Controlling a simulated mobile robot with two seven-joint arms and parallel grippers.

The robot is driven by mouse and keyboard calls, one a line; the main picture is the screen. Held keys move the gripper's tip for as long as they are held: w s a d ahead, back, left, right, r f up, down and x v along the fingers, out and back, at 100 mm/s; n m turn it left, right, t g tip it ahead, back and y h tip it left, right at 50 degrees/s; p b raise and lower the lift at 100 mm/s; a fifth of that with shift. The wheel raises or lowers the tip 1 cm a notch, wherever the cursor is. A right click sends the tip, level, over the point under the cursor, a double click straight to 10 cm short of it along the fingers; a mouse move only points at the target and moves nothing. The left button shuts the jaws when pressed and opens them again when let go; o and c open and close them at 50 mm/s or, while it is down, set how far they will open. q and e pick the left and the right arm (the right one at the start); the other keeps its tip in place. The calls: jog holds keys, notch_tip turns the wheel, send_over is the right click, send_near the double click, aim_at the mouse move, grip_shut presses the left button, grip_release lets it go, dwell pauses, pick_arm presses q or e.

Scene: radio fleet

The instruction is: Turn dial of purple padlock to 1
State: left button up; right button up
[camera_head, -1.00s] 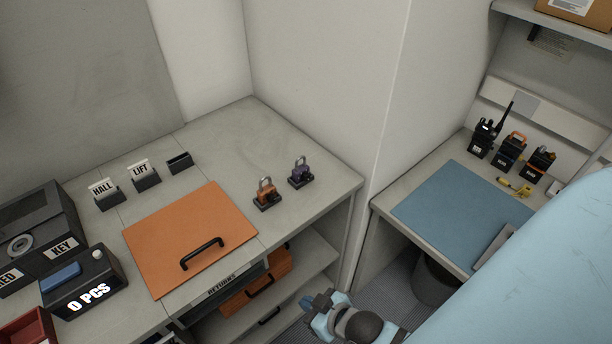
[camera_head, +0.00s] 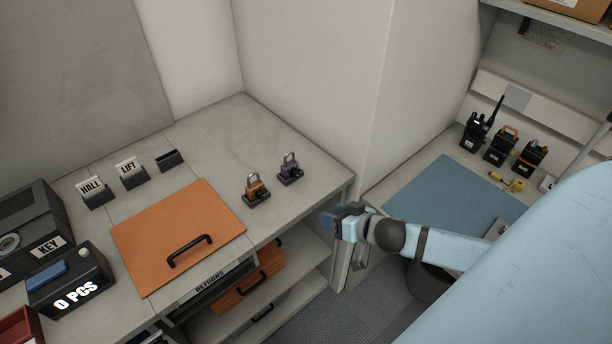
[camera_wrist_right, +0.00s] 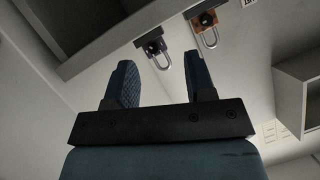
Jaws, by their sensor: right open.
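The purple padlock (camera_head: 289,170) stands upright on a dark base near the right corner of the grey counter, its shackle up. In the right wrist view the purple padlock (camera_wrist_right: 154,45) appears beyond the fingers, between their tips and above them. I cannot read its dial. The orange padlock (camera_head: 256,190) stands just to its left, and also shows in the right wrist view (camera_wrist_right: 207,19). My right gripper (camera_head: 326,221) is off the counter's right edge, apart from both padlocks. Its two fingers (camera_wrist_right: 160,82) are open with nothing between them. My left gripper is not in view.
An orange board (camera_head: 178,235) with a black handle lies on the counter (camera_head: 215,143). Label holders and a grey key box (camera_head: 28,228) stand to the left. A wall corner (camera_head: 365,150) rises right of the padlocks. A blue mat (camera_head: 440,195) and several radios are at right.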

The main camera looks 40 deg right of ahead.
jog(key=w+d+r+m, duration=0.1)
jog(key=w+d+r, duration=0.2)
jog(key=d+r, duration=0.2)
jog(key=p, duration=0.2)
send_near(297, 174)
jog(key=shift+t, duration=0.3)
jog(key=x, duration=0.6)
jog(key=shift+w+a+f, duration=0.1)
jog(key=shift+w+f, duration=0.1)
jog(key=shift+w, duration=0.05)
jog(key=shift+x, duration=0.85)
jog(key=shift+s+f, duration=0.1)
grip_shut()
